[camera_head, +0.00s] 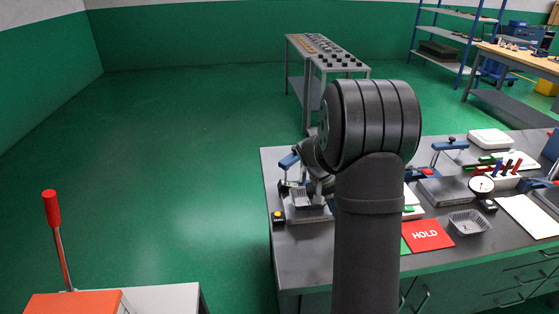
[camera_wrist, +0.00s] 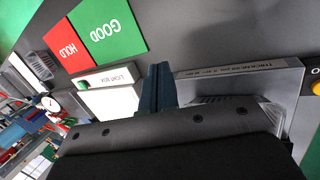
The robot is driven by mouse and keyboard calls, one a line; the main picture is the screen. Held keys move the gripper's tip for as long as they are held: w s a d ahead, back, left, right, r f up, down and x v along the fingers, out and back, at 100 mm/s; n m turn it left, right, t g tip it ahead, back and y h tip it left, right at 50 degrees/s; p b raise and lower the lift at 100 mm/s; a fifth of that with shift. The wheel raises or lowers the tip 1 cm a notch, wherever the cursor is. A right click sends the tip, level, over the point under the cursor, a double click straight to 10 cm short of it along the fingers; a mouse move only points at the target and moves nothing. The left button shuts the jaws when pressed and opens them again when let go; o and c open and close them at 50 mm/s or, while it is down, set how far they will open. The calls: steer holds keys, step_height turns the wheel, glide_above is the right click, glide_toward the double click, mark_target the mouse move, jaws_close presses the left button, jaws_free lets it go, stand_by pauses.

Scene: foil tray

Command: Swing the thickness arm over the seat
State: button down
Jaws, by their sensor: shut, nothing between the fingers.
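The thickness station (camera_wrist: 285,65) is a grey plate with a printed label, at the right of the wrist view. In the head view the station (camera_head: 310,214) is at the bench's left end. A clear ribbed foil tray (camera_wrist: 222,99) lies on it in the wrist view, partly covered by my wrist housing. The tray (camera_head: 300,197) also shows in the head view. A blue bar (camera_head: 289,160), probably the thickness arm, stands above and left of the tray. My gripper (camera_wrist: 158,72) is shut and empty between the light box and station; its contact with the arm cannot be told.
A white light box (camera_wrist: 108,95) lies left of the fingers. Green GOOD (camera_wrist: 108,30) and red HOLD (camera_head: 427,235) mats are on the bench, with another tray (camera_head: 470,222) and a dial gauge (camera_head: 481,185) nearby. A yellow button (camera_head: 278,215) is at the front left corner.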

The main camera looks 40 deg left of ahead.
mark_target(296, 153)
steer(key=s+a+r+t, duration=0.1)
steer(key=a+t, duration=0.1)
steer(key=a, duration=0.2)
steer(key=s+a+r+t+h, duration=0.1)
steer(key=s+a+t, duration=0.1)
steer(key=a, duration=0.2)
steer(key=s+a+r+t+h, duration=0.1)
steer(key=s+a+t, duration=0.1)
steer(key=a, duration=0.1)
steer(key=shift+a, duration=0.4)
steer(key=s+a+r+n+t+y, duration=0.1)
steer(key=s+a+r+n+t, duration=0.25)
steer(key=a, duration=0.55)
steer(key=a+r+n+t, duration=0.2)
steer(key=a+n+t, duration=0.2)
steer(key=a+t, duration=0.3)
steer(key=w+d, duration=0.5)
steer(key=w, duration=0.4)
steer(key=shift+d+g, duration=0.35)
steer(key=shift+g, duration=0.1)
steer(key=shift+s, duration=0.1)
steer(key=shift+s+d+n+y, duration=0.1)
steer(key=shift+d+n+y, duration=0.2)
steer(key=shift+y, duration=0.3)
